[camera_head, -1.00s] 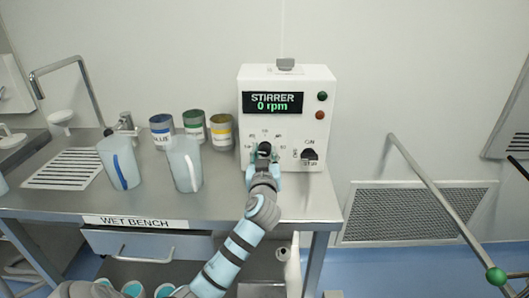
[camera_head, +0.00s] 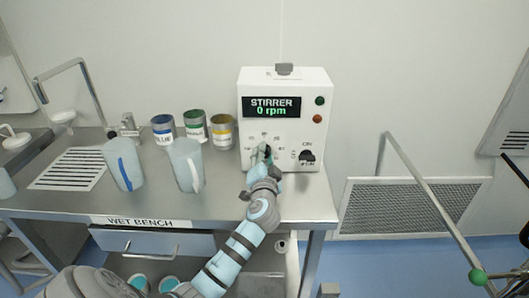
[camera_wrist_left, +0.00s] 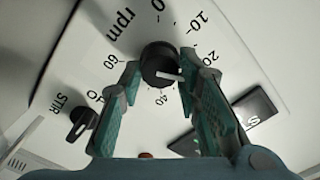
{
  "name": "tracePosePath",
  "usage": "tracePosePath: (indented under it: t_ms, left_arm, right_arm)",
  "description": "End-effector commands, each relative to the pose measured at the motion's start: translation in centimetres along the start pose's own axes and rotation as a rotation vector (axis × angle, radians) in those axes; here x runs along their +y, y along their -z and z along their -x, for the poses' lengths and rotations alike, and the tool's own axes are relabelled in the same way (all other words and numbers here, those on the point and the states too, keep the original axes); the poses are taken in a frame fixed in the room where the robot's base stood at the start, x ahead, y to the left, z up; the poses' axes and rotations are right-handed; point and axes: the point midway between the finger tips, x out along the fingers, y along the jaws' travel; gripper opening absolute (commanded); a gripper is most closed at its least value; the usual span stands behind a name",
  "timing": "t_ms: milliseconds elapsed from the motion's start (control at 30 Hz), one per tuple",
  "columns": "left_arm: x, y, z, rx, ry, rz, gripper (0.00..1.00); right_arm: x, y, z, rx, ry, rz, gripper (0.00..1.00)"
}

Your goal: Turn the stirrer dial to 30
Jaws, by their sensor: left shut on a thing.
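The stirrer (camera_head: 284,130) is a white box at the right of the bench, and its display (camera_head: 271,106) reads 0 rpm. My left gripper (camera_head: 265,153) is at its dial, which is mostly hidden in the head view. In the left wrist view, the black round dial (camera_wrist_left: 158,62) sits between the fingertips of my left gripper (camera_wrist_left: 161,72), which is shut on it. The dial's white pointer line points right and slightly down at one finger, between the 20 and 40 marks. The 30 mark is hidden. My right gripper is out of view.
A black ON/STIR switch (camera_head: 307,156) is right of the dial, with green and red buttons above it. Two pitchers (camera_head: 187,165) and several labelled cans (camera_head: 222,132) stand to the left on the bench (camera_head: 150,203). A rail (camera_head: 430,205) is at the right.

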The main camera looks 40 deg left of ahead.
Motion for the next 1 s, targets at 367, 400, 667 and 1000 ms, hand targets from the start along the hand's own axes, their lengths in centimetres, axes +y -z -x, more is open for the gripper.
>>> tracePosePath:
  t_ms: [367,400,667,1000]
  left_arm:
    - [0.1,0.1,0.0,-0.001,-0.003,-0.313,0.03]
    - [0.1,0.0,0.0,-0.001,-0.003,-0.339,0.03]
    - [0.2,-0.1,0.0,-0.001,-0.002,-0.455,0.03]
    - [0.3,-0.1,0.0,-0.001,-0.002,-0.494,0.03]
  right_arm:
    - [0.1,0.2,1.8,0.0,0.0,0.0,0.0]
    - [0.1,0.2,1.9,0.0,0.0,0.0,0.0]
    - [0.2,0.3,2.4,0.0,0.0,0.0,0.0]
    - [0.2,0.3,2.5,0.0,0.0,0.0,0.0]
